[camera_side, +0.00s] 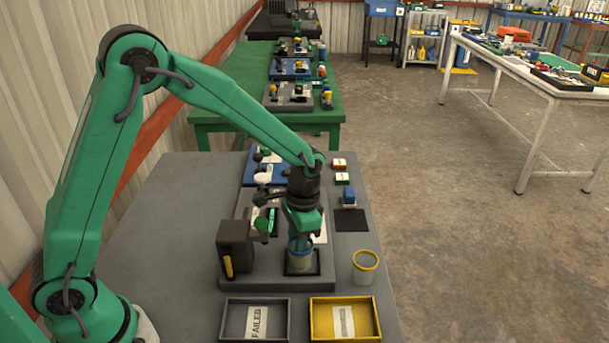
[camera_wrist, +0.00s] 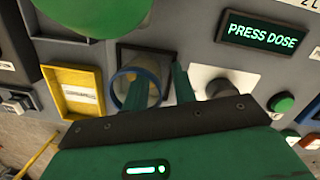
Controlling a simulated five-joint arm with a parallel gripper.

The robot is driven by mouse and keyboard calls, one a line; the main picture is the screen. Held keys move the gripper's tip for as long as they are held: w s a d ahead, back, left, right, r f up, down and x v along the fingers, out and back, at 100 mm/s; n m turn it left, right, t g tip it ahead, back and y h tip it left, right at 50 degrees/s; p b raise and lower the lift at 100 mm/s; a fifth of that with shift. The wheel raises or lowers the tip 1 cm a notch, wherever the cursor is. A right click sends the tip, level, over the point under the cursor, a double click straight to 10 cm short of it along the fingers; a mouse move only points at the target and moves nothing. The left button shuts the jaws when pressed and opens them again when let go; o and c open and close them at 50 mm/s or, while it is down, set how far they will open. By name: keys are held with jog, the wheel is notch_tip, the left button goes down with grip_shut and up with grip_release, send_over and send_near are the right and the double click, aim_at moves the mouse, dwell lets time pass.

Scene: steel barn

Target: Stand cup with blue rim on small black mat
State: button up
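The cup with blue rim (camera_side: 300,256) stands upright on a dark square of the grey station in the side view, pale inside. In the wrist view the blue-rimmed cup (camera_wrist: 121,88) shows beside my fingers. My gripper (camera_side: 301,238) is right above the cup, pointing down. In the wrist view my gripper (camera_wrist: 160,80) has its fingers apart, one overlapping the rim opening and the other to the right of the rim. I cannot tell whether they touch the cup. The small black mat (camera_side: 350,220) lies bare on the table, right of the station.
A black dispenser (camera_side: 235,250) stands left of the cup. A grey FAILED tray (camera_side: 230,322) and a yellow tray (camera_side: 376,318) lie in front.

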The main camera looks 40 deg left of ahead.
notch_tip(320, 180, up, 8)
jog(key=shift+w+f, duration=0.15)
jog(key=shift+w, duration=0.3)
dwell(0.4)
dwell(0.4)
jog(key=s+a+r+n+t, duration=0.2)
jog(key=s+a+r+t, duration=0.1)
jog(key=s+r, duration=0.3)
jog(key=s+a+r+n+t, duration=0.2)
jog(key=s+a+r, duration=0.3)
jog(key=s, duration=0.6)
jog(key=shift+s+r+t, duration=0.3)
jog(key=shift+r+t, duration=0.5)
jog(key=shift+o, duration=0.2)
jog(key=shift+s+a+f+n, duration=0.1)
jog(key=shift+s+n, duration=0.3)
jog(key=shift+s, duration=0.2)
